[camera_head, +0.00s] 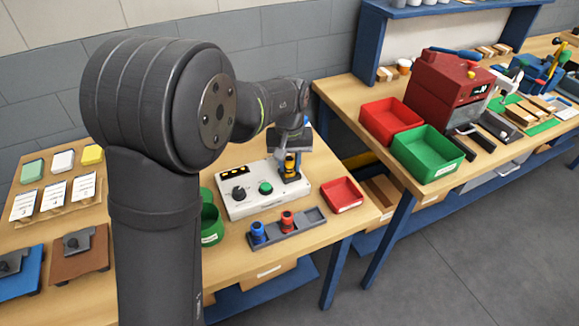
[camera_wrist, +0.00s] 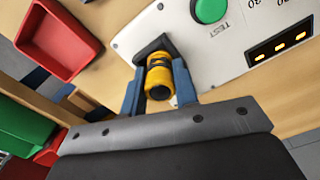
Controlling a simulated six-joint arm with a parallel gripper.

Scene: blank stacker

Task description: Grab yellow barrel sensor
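The yellow barrel sensor (camera_wrist: 159,77), with black bands and a dark round end, shows in the wrist view at a black angular holder (camera_wrist: 153,48) on the edge of the white test panel. My gripper (camera_wrist: 160,88) has its two blue-grey fingers on either side of the sensor. The fingers look open, with a narrow gap on the left; contact on the right is unclear. In the head view the sensor (camera_head: 290,165) appears as a small yellow and black piece at the panel's right end, below my gripper (camera_head: 291,152), partly hidden by it.
The white panel (camera_head: 237,207) has a green button and black knob. A grey rack (camera_head: 306,221) in front holds a blue and a red barrel sensor. A red tray (camera_head: 342,194) stands to the right, and green bins (camera_head: 211,222) to the left.

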